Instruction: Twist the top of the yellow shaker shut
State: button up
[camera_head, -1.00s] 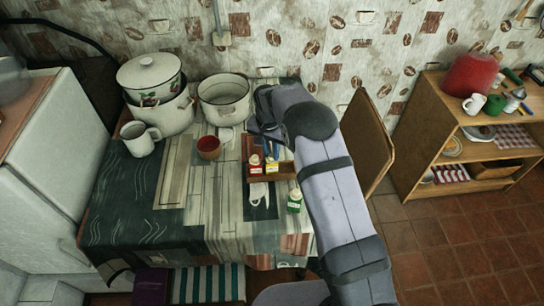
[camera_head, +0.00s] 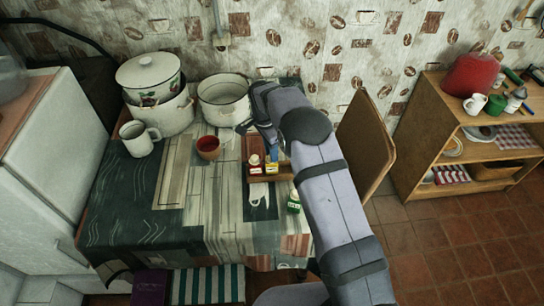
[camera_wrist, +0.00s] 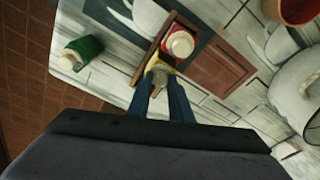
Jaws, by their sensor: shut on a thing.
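The yellow shaker (camera_head: 271,168) stands in the wooden tray (camera_head: 285,174) on the table. In the wrist view its yellow body (camera_wrist: 160,68) shows just beyond my fingertips, with its pale top between them. My gripper (camera_wrist: 160,88) is shut on the top of the yellow shaker. My fingers hide part of the top, so I cannot tell how tightly it sits. In the head view my arm covers much of the gripper.
A red shaker (camera_wrist: 180,46) with a white top stands close beside the yellow one in the tray. A green shaker (camera_head: 293,203) is outside the tray near the table's right edge. A red-brown bowl (camera_head: 208,147), a mug (camera_head: 138,140) and enamel pots (camera_head: 223,98) stand to the left and behind.

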jog(key=shift+m, duration=0.3)
jog(key=m, duration=0.5)
jog(key=shift+g, duration=0.4)
jog(key=shift+m, duration=0.7)
jog(key=m, duration=0.4)
jog(key=shift+m+g, duration=0.3)
jog(key=o, duration=1.3)
jog(key=shift+r, duration=0.2)
